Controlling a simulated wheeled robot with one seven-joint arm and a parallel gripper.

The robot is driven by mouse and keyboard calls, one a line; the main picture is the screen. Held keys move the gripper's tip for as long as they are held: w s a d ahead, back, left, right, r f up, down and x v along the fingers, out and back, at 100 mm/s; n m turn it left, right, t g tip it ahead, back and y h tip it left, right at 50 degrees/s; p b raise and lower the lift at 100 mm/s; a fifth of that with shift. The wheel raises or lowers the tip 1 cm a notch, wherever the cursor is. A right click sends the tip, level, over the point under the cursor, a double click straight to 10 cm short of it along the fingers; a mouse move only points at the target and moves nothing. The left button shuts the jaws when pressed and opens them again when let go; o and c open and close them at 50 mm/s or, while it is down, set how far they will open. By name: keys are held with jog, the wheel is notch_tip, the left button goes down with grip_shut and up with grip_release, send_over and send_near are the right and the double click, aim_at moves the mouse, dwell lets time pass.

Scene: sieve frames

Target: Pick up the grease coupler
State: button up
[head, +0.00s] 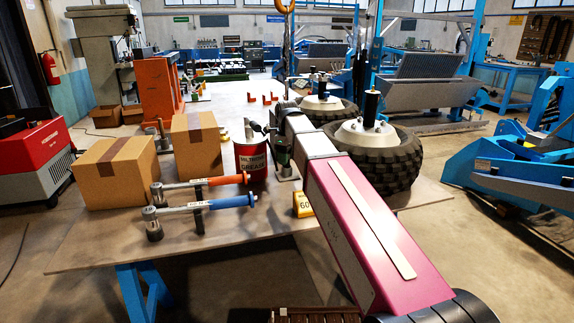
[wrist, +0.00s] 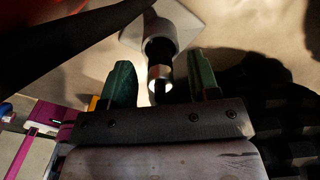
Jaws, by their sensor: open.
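What appears to be the grease coupler, a small silver and dark cylinder (wrist: 161,73), shows in the wrist view, in line with a dark round socket on a pale grey stand (wrist: 186,22). My gripper (wrist: 160,60) is open, with one green finger on each side of the coupler. A gap shows on both sides, and I see no contact. In the head view my gripper (head: 278,150) is low beside the red grease can (head: 251,163), and my arm hides most of the coupler's spot.
Two cardboard boxes (head: 112,175) stand left of the can. Two torque wrenches, orange (head: 215,181) and blue (head: 222,203), rest on supports in front. Large tyred wheels (head: 375,150) stand close on the right. A yellow numbered marker (head: 302,205) is near my arm. The table's front left (head: 100,235) is bare.

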jog(key=shift+f, duration=0.4)
grip_shut()
jog(key=shift+r, duration=0.1)
